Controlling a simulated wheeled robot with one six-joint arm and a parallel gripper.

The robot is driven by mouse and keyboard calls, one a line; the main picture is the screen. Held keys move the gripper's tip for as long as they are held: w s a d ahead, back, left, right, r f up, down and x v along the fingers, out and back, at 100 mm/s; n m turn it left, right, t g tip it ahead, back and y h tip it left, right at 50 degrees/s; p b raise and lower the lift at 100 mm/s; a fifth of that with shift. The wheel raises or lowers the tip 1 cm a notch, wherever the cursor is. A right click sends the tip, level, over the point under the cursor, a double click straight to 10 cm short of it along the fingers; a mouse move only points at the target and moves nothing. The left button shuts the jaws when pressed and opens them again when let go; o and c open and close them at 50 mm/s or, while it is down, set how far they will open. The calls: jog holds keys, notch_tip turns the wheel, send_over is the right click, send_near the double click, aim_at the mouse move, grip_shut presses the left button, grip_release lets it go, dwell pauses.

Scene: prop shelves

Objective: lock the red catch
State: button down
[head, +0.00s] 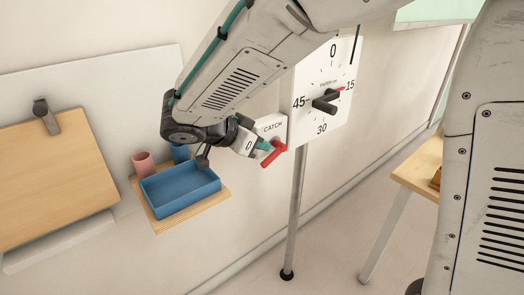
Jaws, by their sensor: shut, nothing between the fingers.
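The red catch (273,153) is a short red lever on a white box labelled CATCH (271,124), seen in the head view near the middle. The lever slants down to the left from its pivot at the right. My gripper (264,146) is at the lever, its fingers shut with nothing between them. The fingertips appear beside or against the lever's upper side; I cannot tell whether they touch. My arm hides part of the box.
A white dial panel (340,115) with a black knob stands right of the catch on a grey post (295,215). A blue tray (180,200) sits on a small wooden shelf (158,226) at the left, with a pink cup (143,163) behind. A wooden table (412,170) is at the right.

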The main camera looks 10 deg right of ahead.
jog(key=a+f+v, duration=0.1)
jog(key=v, duration=1)
jog(key=shift+s+f, duration=0.2)
jog(key=shift+f, duration=0.05)
